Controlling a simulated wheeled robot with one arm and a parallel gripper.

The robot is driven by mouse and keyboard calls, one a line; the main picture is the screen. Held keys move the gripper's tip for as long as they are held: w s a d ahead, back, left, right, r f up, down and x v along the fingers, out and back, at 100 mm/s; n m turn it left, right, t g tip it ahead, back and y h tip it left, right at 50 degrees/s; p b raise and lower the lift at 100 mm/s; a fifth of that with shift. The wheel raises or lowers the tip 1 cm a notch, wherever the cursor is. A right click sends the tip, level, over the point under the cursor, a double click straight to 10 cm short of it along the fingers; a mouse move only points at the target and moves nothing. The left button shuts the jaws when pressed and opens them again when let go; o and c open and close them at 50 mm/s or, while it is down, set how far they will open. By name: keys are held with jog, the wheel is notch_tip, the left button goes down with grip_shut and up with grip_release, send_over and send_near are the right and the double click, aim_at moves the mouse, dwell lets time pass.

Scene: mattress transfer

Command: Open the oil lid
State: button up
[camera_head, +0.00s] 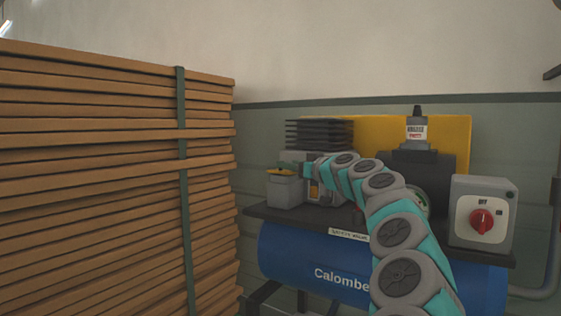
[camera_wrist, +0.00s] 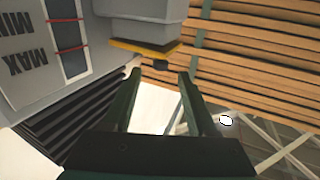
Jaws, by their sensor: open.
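The oil lid is a thin yellow plate (camera_head: 282,172) on top of a small grey oil container (camera_head: 285,191) on the compressor. In the wrist view, the lid (camera_wrist: 145,50) appears upside down below the container (camera_wrist: 140,20), with a small dark knob (camera_wrist: 161,65). The lid lies flat on the container, closed. My gripper (camera_head: 301,170) is just right of the lid in the head view. In the wrist view, my gripper (camera_wrist: 158,74) is open and empty. Its fingertips lie either side of the knob in the picture; contact cannot be told.
A tall stack of wooden planks (camera_head: 110,160) stands left of the compressor. Black cooling fins (camera_head: 320,133) rise behind my gripper. A blue tank (camera_head: 320,268) lies below, and a grey switch box (camera_head: 483,213) with a red knob is at right. A MIN/MAX gauge (camera_wrist: 70,40) is close by.

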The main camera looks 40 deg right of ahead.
jog(key=shift+w+p, duration=0.5)
jog(key=shift+w, duration=2.3)
grip_shut()
